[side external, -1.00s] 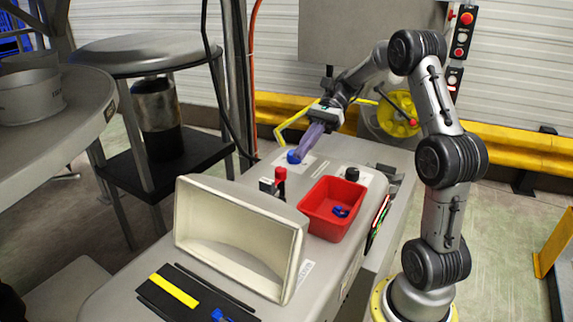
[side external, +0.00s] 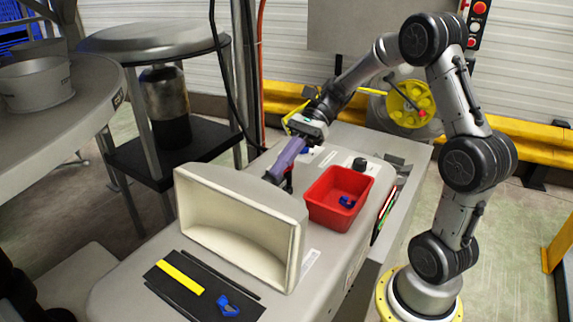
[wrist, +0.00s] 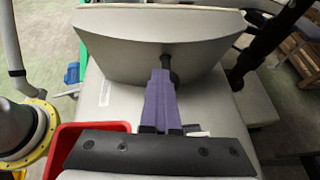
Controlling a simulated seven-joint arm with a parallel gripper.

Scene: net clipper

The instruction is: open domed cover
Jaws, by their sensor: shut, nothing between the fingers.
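The domed cover (side external: 190,215) is a cream hood on the grey machine top, with its hollow side facing the side camera. In the wrist view its smooth outer back (wrist: 120,45) fills the upper middle, and a short dark knob or post (wrist: 167,65) shows against it. My gripper (side external: 272,179) has purple fingers reaching down behind the cover, so the tips are partly hidden in the side view. In the wrist view my gripper (wrist: 160,73) is shut and empty, its tips right at the dark knob. I cannot tell whether they touch.
A red bin (side external: 338,198) with a blue piece inside stands right of the fingers. A black plate with a yellow strip (side external: 180,278) and a blue clip (side external: 228,306) lies in front of the cover. A black knob (side external: 360,164) stands behind the bin.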

